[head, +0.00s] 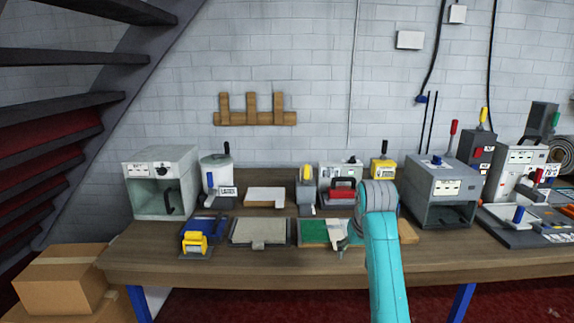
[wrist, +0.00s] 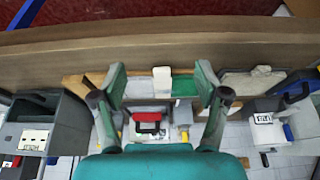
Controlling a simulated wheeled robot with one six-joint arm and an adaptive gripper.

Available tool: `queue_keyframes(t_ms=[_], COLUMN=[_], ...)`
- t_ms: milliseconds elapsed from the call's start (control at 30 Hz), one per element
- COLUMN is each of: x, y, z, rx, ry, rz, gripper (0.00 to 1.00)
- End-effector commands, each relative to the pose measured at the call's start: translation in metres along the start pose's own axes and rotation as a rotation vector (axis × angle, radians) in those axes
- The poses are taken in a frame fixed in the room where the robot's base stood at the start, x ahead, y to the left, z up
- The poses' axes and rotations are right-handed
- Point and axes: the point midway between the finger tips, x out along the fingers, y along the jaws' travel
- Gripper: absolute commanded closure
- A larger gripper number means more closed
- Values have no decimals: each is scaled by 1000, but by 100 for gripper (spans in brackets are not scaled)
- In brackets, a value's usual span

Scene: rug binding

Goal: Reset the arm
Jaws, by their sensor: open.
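My arm reaches up over the front of the workbench in the head view, its teal forearm bent down toward the table. My gripper (wrist: 160,88) shows in the wrist view with its two green-grey fingers spread wide and nothing between them touching either one. It is above the bench beside a green-topped board (head: 313,232) with a pale tool on it. In the wrist view, the green board (wrist: 183,87) and a white block-like part (wrist: 162,80) appear between and beyond the fingers. In the head view my arm hides most of the gripper.
The wooden bench (head: 150,262) carries several devices. A grey-green box machine (head: 163,187) stands at the left, another (head: 440,195) right of my arm. A beige pad (head: 259,231), a yellow-handled tool (head: 195,241) and a red-handled block (head: 342,190) sit close by. Cardboard boxes (head: 60,283) stand lower left.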

Motion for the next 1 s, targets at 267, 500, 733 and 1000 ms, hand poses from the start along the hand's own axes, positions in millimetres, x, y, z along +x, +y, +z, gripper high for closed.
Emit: queue_keyframes(t_ms=[267, 500, 733, 1000], x=[19, 46, 85, 150], y=[0, 0, 0, 0], z=[11, 28, 58, 128], rx=[0, 0, 0, 0], ry=[14, 39, 79, 165], rz=[0, 0, 0, 0], gripper=[26, 26, 26, 26])
